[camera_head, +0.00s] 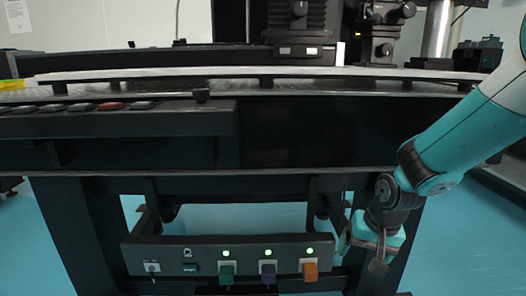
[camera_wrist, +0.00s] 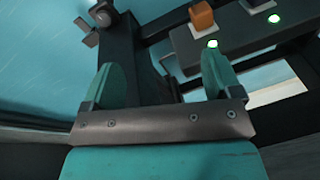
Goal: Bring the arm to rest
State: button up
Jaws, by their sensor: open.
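My gripper (camera_head: 362,252) hangs low at the right in the head view, in front of the table's right leg and beside the right end of a dark control panel (camera_head: 208,270). In the wrist view my gripper (camera_wrist: 162,78) shows two teal fingers spread wide apart with nothing between them. The right finger overlaps the panel's edge in the picture; I cannot tell whether they touch. My teal and white arm comes down to it from the upper right.
The panel carries a green block (camera_head: 226,270), a purple block (camera_head: 268,270) and an orange block (camera_head: 310,269), each below a lit green lamp. The dark optical table (camera_head: 300,135) stands above, with instruments on top. Blue floor (camera_head: 455,250) lies open at the right.

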jog(key=s+a+r+n+g+y+p, duration=0.1)
jog(key=s+a+r+n, duration=0.35)
jog(key=s+r, duration=0.55)
jog(key=s+a+r+n+g+y+p, duration=0.1)
jog(key=s+a+r+n+y, duration=0.3)
jog(key=s, duration=1)
notch_tip(320, 180, up, 40)
jog(key=d+h+p, duration=0.1)
jog(key=h+p, duration=0.1)
jog(key=p, duration=3.5)
jog(key=shift+w+d+n+p, duration=0.15)
jog(key=shift+n+p, duration=0.25)
jog(key=shift+n, duration=0.05)
